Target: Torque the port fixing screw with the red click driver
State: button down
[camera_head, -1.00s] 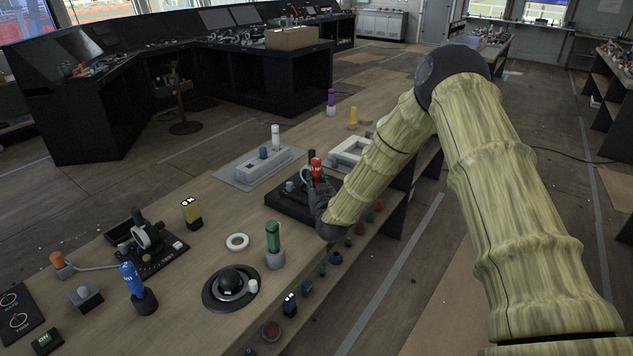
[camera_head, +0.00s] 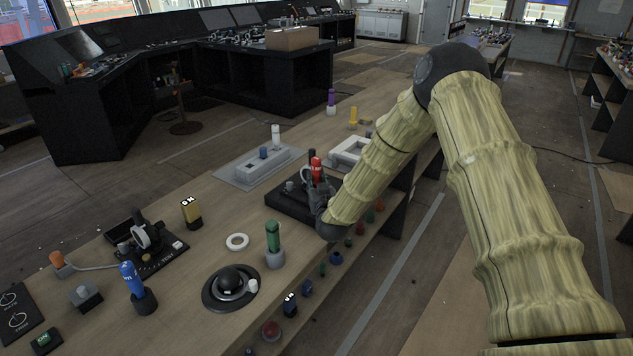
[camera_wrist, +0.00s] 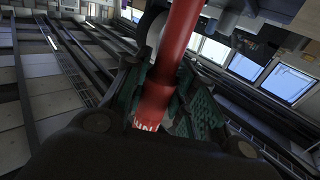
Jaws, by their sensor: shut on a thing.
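The red driver (camera_head: 316,168) stands upright at a black-based unit on the bench, and it fills the middle of the wrist view (camera_wrist: 172,62). My gripper (camera_head: 319,190) is shut on it. White lettering shows on the driver near the fingers in the wrist view. The black base (camera_head: 287,205) lies under and left of my gripper, with a small grey knob and a pale ring-shaped part on it. The driver's tip and any screw under it are hidden, so I cannot tell whether they touch.
A green driver (camera_head: 273,238) and a blue driver (camera_head: 131,279) stand in holders nearer on the bench. A white ring (camera_head: 237,241) lies between other fittings. A grey tray (camera_head: 243,177) is behind the black base. Bare bench top (camera_head: 190,262) shows at left centre.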

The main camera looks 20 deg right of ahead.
aim_at(317, 168)
jog(key=shift+s+f+b, duration=0.1)
jog(key=shift+f+b, duration=0.25)
jog(key=shift+b, duration=0.25)
dwell(1.6)
jog(key=shift+r+b, duration=0.1)
jog(key=shift+b, duration=0.4)
dwell(1.8)
jog(key=shift+r+p, duration=1.15)
jog(key=shift+r, duration=1.9)
